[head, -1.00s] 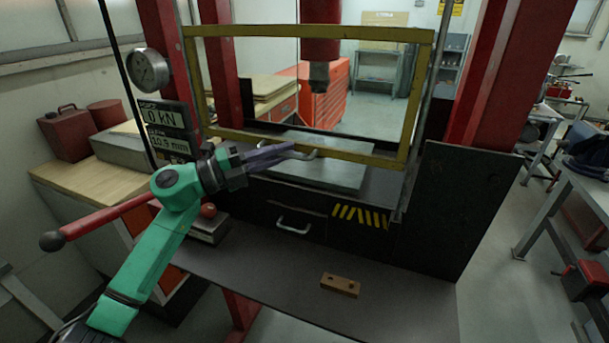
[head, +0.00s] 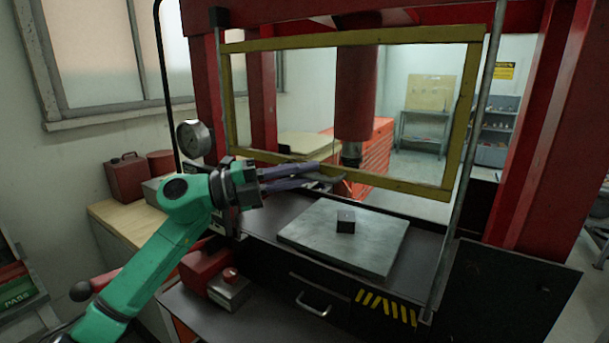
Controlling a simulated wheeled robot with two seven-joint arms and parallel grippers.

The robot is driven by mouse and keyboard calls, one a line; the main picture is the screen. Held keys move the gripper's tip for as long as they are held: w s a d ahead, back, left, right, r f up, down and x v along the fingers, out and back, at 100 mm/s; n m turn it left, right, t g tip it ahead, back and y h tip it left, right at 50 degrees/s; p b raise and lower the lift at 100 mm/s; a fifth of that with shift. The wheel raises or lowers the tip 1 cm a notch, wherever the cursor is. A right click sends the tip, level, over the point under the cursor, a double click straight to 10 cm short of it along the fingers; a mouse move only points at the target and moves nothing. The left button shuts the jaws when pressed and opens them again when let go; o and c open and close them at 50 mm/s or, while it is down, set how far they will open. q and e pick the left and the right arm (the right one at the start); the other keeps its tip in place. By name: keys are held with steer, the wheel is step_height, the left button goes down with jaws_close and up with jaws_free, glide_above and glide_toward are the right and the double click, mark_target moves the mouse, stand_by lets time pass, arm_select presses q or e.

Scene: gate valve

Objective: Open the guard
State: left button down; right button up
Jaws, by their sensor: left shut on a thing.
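The guard is a yellow frame (head: 405,187) with a clear pane in front of the red press ram (head: 356,95). It stands raised, its bottom bar well above the steel plate (head: 385,254). A grey handle (head: 336,179) is on its bottom bar. My left gripper (head: 320,177) is shut on this handle, its fingers reaching in from the left. The fingers hide part of the handle. My right gripper is not in view.
A small dark block (head: 345,221) sits on the plate under the ram. Grey guide rods (head: 464,165) flank the guard. A gauge (head: 194,138) hangs behind my left arm. A grey box with a red button (head: 229,288) stands at lower left.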

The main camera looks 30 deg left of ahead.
arm_select(q)
steer(key=c, duration=0.9)
jaws_free()
steer(key=shift+a, duration=0.1)
steer(key=shift+s+a+f+b, duration=0.15)
steer(key=shift+a+f+b, duration=0.1)
steer(key=shift+b, duration=0.15)
steer(key=b+v, duration=0.8)
steer(key=v, duration=0.6)
steer(key=shift+r, duration=0.15)
